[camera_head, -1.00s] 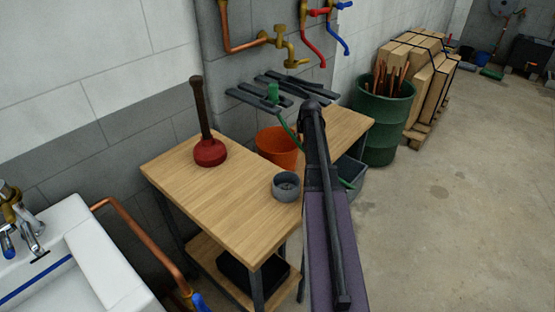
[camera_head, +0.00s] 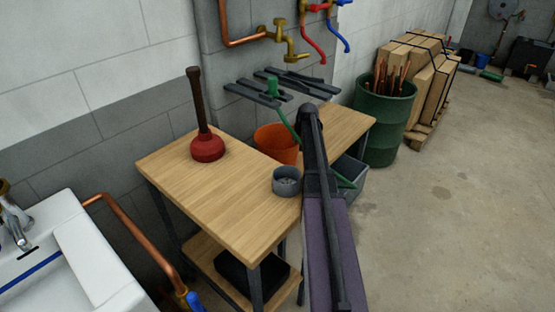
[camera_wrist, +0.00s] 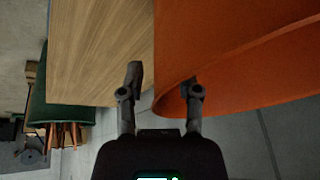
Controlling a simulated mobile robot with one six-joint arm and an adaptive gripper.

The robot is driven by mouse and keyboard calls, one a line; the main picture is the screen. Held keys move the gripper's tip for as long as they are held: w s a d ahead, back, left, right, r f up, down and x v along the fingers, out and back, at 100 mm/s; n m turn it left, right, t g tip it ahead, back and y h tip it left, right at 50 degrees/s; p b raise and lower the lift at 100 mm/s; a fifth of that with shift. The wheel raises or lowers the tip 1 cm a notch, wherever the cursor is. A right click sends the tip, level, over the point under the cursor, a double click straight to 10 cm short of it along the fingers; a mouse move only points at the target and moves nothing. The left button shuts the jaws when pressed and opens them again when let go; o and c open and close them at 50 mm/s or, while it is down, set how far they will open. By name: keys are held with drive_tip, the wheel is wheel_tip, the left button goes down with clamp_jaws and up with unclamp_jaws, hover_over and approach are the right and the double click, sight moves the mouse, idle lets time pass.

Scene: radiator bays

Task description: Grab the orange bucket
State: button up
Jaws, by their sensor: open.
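The orange bucket (camera_head: 274,143) stands at the gap between two wooden work surfaces, beside my arm. Its lower part is hidden by the front bench, and my arm is close to its right side in the head view. In the wrist view the bucket (camera_wrist: 240,50) fills the upper right. My gripper (camera_wrist: 162,85) is open with nothing held. The bucket's edge shows between the fingers; the right finger overlaps the orange surface, the left finger lies over the wood side. I cannot tell whether either finger touches it. In the head view the fingers are hidden.
The wooden bench (camera_head: 220,195) holds a red plunger (camera_head: 207,146) and a grey round cup (camera_head: 286,181). Taps (camera_head: 290,45) and a dark rack (camera_head: 270,90) are on the wall behind. A green barrel (camera_head: 383,125) stands to the right.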

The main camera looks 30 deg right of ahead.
idle(0.5)
clamp_jaws()
drive_tip(key=shift+r, duration=0.25)
